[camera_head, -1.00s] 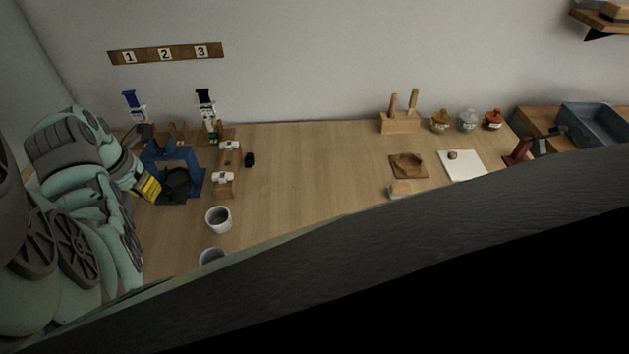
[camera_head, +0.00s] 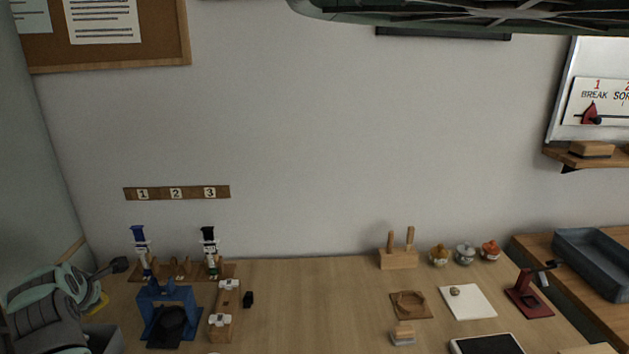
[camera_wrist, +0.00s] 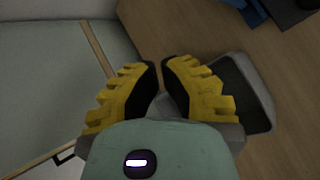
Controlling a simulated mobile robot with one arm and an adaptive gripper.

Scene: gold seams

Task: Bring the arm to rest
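My gripper (camera_wrist: 161,64) shows in the wrist view with yellow ribbed fingers and dark pads. The fingertips almost meet, with only a thin gap, and nothing is held between them. A grey bin (camera_wrist: 262,92) lies beyond and beside the right finger; whether they touch cannot be told. In the head view my arm is at the lower left corner, with a bit of yellow finger showing beside the grey bin (camera_head: 107,341). The fingertips are not clear there.
A blue stand (camera_head: 181,297) with a black dish is right of my arm, near a wooden rack (camera_head: 226,318) and two syringe-like tools. The table's middle (camera_head: 310,300) is clear. Jars, a white board (camera_head: 478,308) and a red stand (camera_head: 522,303) are on the right.

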